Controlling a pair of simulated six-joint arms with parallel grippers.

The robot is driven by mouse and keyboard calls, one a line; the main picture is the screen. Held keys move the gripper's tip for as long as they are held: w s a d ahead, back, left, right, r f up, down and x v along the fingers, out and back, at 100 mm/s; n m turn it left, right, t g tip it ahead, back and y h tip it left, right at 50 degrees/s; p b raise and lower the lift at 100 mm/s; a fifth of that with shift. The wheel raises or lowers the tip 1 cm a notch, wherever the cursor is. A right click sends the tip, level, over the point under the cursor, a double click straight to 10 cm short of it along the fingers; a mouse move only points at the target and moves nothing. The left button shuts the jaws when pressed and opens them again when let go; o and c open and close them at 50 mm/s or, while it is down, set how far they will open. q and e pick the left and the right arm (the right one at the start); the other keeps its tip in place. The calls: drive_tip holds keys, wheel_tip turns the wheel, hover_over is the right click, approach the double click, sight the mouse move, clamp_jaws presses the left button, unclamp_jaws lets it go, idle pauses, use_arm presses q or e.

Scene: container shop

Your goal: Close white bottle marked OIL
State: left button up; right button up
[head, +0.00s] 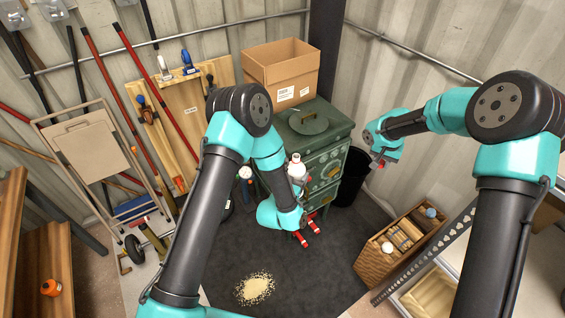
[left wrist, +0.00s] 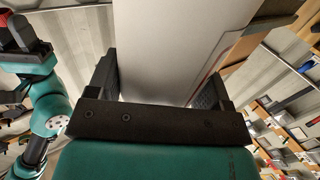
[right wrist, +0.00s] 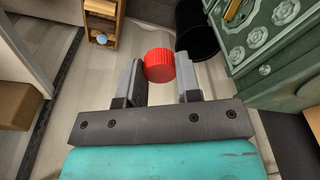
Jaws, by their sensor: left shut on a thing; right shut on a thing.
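The white bottle (head: 297,169) is upright in my left gripper (head: 298,186), in front of the green cabinet. In the left wrist view the bottle's pale body (left wrist: 165,50) fills the space between the fingers (left wrist: 158,85). Its OIL marking cannot be read. A red ridged cap (right wrist: 159,65) is between the fingertips of my right gripper (right wrist: 160,75), apart from the bottle. In the head view my right gripper (head: 377,161) is to the right of the bottle, and the cap is tiny there.
Spilled grains (head: 255,289) lie on the dark mat.

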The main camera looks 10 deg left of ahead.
use_arm(q)
drive_tip(key=d+h, duration=0.1)
drive_tip(key=s+d+f+m, duration=0.1)
drive_tip(key=s+d+h, duration=0.1)
drive_tip(key=shift+d+f+m+g+h, duration=0.3)
drive_tip(key=shift+d+f+m+g, duration=0.05)
drive_tip(key=shift+f+m+g, duration=0.05)
use_arm(e)
drive_tip(key=s+a+r+n, duration=0.3)
drive_tip(key=a+n, duration=0.2)
drive_tip(key=a, duration=0.3)
drive_tip(key=s+a+r+n+y, duration=0.1)
drive_tip(key=s+a+r+n, duration=0.2)
drive_tip(key=a, duration=0.6)
drive_tip(key=s+a+r+n, duration=0.2)
drive_tip(key=a+r+n, duration=0.1)
drive_tip(key=a+n, duration=0.4)
drive_tip(key=shift+s+a+r+g+y, duration=0.3)
drive_tip(key=shift+s+a+r, duration=0.1)
drive_tip(key=shift+a, duration=0.3)
drive_tip(key=shift+f, duration=0.1)
drive_tip(key=shift+f, duration=1.95)
drive_tip(key=shift+d, duration=0.1)
